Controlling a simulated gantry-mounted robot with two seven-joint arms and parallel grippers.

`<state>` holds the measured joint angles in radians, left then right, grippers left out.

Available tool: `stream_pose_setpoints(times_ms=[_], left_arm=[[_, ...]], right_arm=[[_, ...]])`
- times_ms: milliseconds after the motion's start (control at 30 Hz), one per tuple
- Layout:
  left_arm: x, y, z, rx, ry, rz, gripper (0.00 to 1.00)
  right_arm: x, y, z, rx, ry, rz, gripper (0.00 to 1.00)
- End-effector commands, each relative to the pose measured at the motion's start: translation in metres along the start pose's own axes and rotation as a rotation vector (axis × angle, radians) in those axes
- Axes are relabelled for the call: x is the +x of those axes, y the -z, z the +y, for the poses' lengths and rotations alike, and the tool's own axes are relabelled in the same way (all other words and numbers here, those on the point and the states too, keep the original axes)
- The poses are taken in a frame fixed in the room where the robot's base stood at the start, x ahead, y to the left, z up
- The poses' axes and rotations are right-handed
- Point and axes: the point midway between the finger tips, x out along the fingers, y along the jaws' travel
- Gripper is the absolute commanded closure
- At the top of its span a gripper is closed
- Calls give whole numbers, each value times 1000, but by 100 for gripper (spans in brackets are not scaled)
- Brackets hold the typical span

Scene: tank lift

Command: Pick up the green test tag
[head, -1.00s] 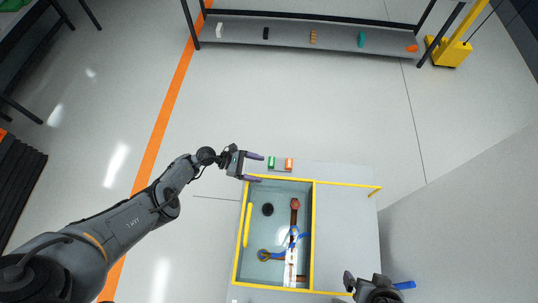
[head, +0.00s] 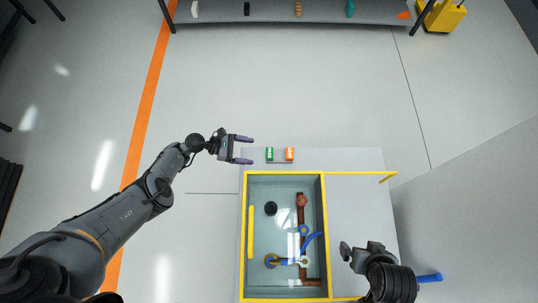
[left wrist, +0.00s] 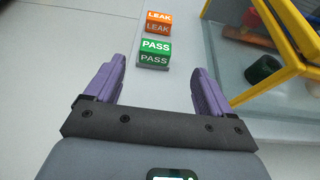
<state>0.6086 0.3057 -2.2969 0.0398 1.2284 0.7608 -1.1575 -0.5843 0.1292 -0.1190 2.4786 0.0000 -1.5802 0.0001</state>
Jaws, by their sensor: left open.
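The green test tag (head: 270,154) lies at the far left edge of the platform, just outside the tank. In the left wrist view the green tag (left wrist: 155,53) reads PASS and sits ahead, between the lines of the two fingers. My left gripper (head: 245,150) is open and empty, its purple fingers pointing at the green tag from the left, with a gap between. The left wrist view shows the open fingers (left wrist: 158,85) too. My right gripper (head: 362,252) is over the platform's right part, to the right of the tank; its jaw state is unclear.
An orange LEAK tag (head: 290,154) stands just right of the green one. The yellow-rimmed tank (head: 283,173) holds a brown pipe (head: 301,240), blue-handled parts and a dark round piece. A blue bar (head: 429,278) lies by my right arm.

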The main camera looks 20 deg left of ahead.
Motion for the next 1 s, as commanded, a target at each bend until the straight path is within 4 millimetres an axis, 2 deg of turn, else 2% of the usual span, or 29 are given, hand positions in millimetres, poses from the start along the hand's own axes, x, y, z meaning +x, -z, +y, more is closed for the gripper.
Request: stream_pose_setpoints(times_ms=[300, 633, 833, 1000], left_arm=[[41, 2, 0, 2, 2, -2, 17], [62, 2, 2, 2, 1, -1, 17], [88, 5, 6, 2, 2, -2, 17], [103, 2, 5, -1, 2, -2, 17]], right_arm=[[13, -2, -2, 6, 5, 6, 0], [22, -4, -4, 11, 9, 8, 0], [38, -9, -5, 10, 9, 8, 0], [43, -11, -5, 9, 9, 7, 0]])
